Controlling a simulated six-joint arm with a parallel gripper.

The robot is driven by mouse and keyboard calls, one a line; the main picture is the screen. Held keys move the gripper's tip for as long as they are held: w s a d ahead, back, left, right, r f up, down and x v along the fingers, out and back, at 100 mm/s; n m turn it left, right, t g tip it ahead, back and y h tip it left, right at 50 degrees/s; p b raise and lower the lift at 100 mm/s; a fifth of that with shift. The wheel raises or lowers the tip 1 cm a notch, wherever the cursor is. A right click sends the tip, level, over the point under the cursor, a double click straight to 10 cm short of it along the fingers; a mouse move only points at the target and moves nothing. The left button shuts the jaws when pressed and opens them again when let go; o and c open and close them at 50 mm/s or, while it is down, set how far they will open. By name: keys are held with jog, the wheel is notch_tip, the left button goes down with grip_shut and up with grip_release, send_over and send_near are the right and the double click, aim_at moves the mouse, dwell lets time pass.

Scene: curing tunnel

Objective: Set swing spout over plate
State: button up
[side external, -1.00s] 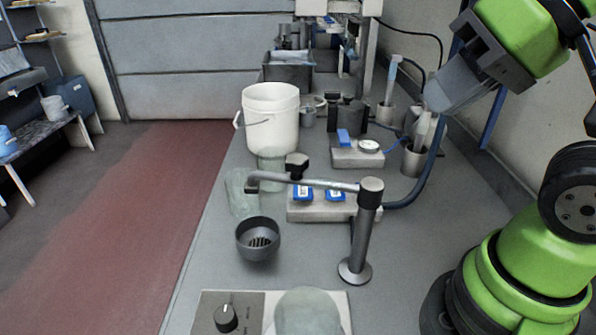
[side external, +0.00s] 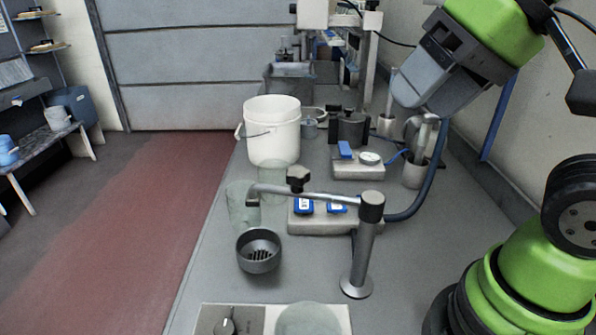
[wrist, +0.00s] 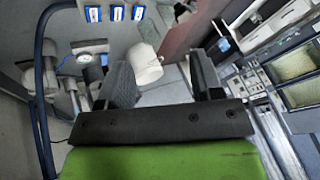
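The swing spout (side external: 320,197) is a metal tube on an upright post (side external: 362,255) with a round foot. Its arm points left, carries a black knob (side external: 298,175), and its tip shows above the dark grated cup (side external: 258,252) in the picture. A flat unit with a dial (side external: 228,326) and a pale round translucent plate (side external: 308,321) is cut off at the bottom edge. My gripper (side external: 413,97) is raised at the upper right, away from the spout. In the wrist view my gripper (wrist: 163,78) has its dark fingers apart, with nothing held between them.
A white bucket (side external: 272,136) stands behind the spout, with clear glass vessels (side external: 243,208) in front. Low grey blocks (side external: 358,169), metal cups (side external: 416,172) and a dark blue hose (side external: 432,185) fill the right and back.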

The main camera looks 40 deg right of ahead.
jog(key=w+a+n+g, duration=0.1)
jog(key=w+a+g, duration=0.15)
jog(key=w, duration=0.45)
jog(key=g+h, duration=0.2)
jog(key=g, duration=0.2)
send_near(298, 171)
jog(key=shift+n+t, duration=0.25)
jog(key=shift+n, duration=0.15)
jog(key=f, duration=0.9)
jog(key=shift+s, duration=0.2)
grip_shut()
